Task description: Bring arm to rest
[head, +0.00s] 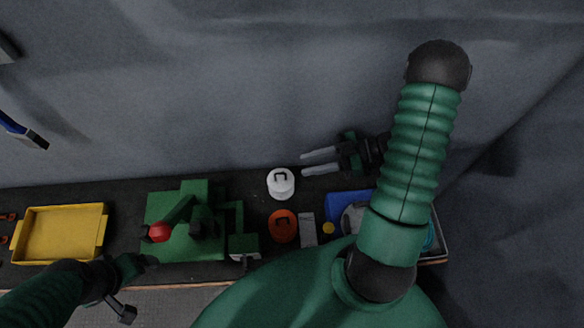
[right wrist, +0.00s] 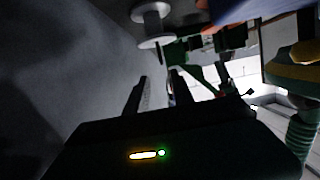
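My right gripper (head: 308,164) is at the back edge of the dark bench (head: 120,190), to the right of a white cylinder with a dark mark on top (head: 281,186). Its two pale fingers point left and stand apart with nothing between them. In the right wrist view the dark fingers (right wrist: 158,92) also show apart and empty. A pale spool-like thing (right wrist: 152,22) is beyond them at the top. My left gripper (head: 130,285) is low at the left, near the bench's front edge. Its fingertips are not clear, so its opening cannot be told.
On the bench are a yellow tray (head: 58,234), a green machine with a red ball knob (head: 160,231), an orange-red cylinder (head: 283,226), a grey block (head: 308,230) and a blue bin (head: 340,200). My right arm hides part of the right end. Beyond the bench's back edge is clear.

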